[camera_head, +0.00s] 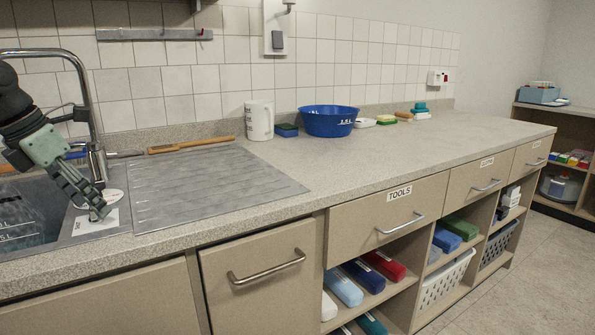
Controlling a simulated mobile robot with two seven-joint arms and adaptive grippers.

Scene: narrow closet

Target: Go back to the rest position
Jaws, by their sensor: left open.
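My left gripper (93,204) comes in from the left edge and points down and to the right. It is above the sink's right rim, in front of the tap (97,160). Its jaws are open, and I see nothing held between them. The fingers overlap a white label (112,219) at the sink's edge in the picture; I cannot tell whether they touch it. My right gripper is not in view.
A ribbed drainboard (210,190) lies right of the sink (60,236). Behind it are a wooden-handled brush (190,144), a white jug (259,121) and a blue basin (328,121). The right part of the counter (430,145) is clear. Drawers and open shelves line the front.

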